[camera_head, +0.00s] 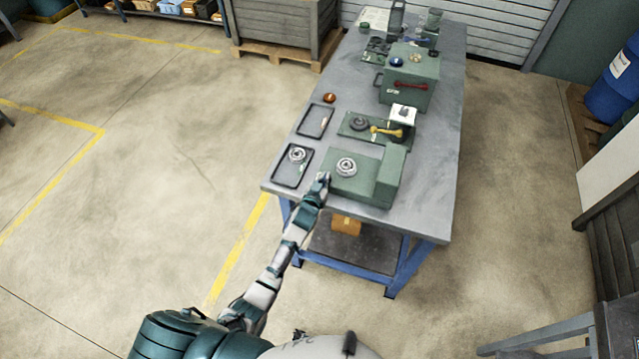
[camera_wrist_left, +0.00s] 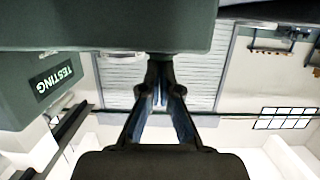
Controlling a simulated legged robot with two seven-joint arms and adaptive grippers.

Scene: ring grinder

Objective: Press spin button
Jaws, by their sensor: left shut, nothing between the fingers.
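The green machine (camera_head: 385,182) stands at the near end of the table with a silvery ring part (camera_head: 346,167) on its top. My left gripper (camera_head: 324,178) is at the machine's left front corner, low beside its side. In the left wrist view the shut, empty fingers (camera_wrist_left: 160,75) point at a dark green body (camera_wrist_left: 100,22) and their tips meet its edge; I cannot tell whether they touch. An upside-down TESTING label (camera_wrist_left: 54,82) shows at left there. I cannot make out the spin button. My right gripper is not in view.
A black tray (camera_head: 277,180) with a ring part (camera_head: 297,154) lies left of the machine, and another tray (camera_head: 302,128) lies beyond it. Behind the machine are a green plate with a yellow-handled tool (camera_head: 386,132) and a green box (camera_head: 410,72). The table's right front corner is bare.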

